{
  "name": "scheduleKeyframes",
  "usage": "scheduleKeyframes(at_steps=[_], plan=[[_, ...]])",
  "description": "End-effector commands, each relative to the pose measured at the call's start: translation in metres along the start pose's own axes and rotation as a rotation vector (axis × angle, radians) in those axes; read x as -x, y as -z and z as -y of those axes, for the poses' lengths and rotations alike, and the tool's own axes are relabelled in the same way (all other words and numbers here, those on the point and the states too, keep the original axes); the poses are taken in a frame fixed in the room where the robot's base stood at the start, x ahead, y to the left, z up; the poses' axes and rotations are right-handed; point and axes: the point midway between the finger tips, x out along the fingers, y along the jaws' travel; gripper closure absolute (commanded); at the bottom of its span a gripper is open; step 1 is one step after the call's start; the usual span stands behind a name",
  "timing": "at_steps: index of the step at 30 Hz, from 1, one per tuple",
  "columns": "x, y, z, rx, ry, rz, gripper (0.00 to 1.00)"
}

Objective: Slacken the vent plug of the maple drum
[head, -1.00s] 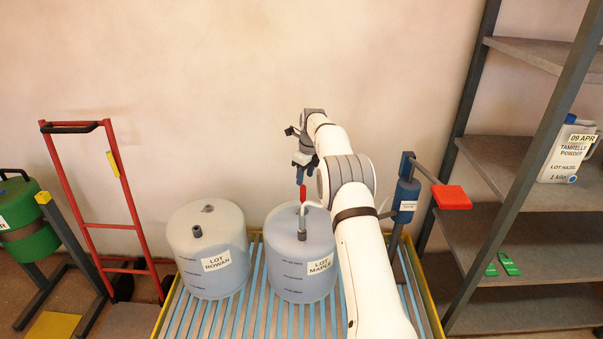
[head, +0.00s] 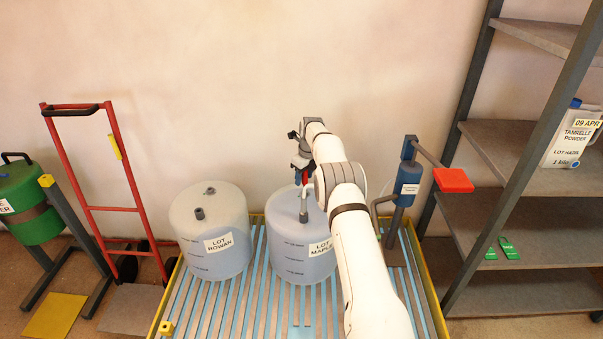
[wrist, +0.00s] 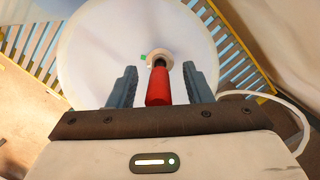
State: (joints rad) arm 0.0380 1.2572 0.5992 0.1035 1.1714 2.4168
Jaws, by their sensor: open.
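The maple drum (head: 290,262) is a pale translucent drum labelled LOT MAPLE, standing on the slatted grate. A grey fitting (head: 303,217) shows on its top. My gripper (head: 301,172) is above the drum's top, pointing down, partly hidden by my arm. In the wrist view my gripper (wrist: 159,82) is open, with a finger on each side of an upright red cylinder (wrist: 158,88) and gaps on both sides. The red cylinder's dark far end meets a pale ring on the drum top (wrist: 100,60). I cannot tell whether it is the vent plug itself.
The rowan drum (head: 212,235) stands close on the left. A blue post (head: 405,175) with a red paddle (head: 453,180) stands on the right, near a shelf rack (head: 490,215). A red hand truck (head: 88,180) and green drum (head: 30,200) are at left.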

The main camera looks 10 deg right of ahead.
Motion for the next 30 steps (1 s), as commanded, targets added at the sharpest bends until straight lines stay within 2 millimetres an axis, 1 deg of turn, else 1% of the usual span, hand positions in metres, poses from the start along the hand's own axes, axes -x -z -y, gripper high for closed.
scheduleKeyframes(at_steps=[4, 18, 21, 30], plan=[[0.0003, -0.0001, 0.0000, 0.000, 0.000, 0.000, 0.55], [0.0006, 0.0001, 0.0004, 0.000, 0.001, 0.000, 0.93], [0.0008, 0.0002, 0.0007, 0.000, 0.001, 0.001, 1.00], [0.0012, 0.0002, 0.0012, 0.000, 0.002, 0.001, 1.00]])
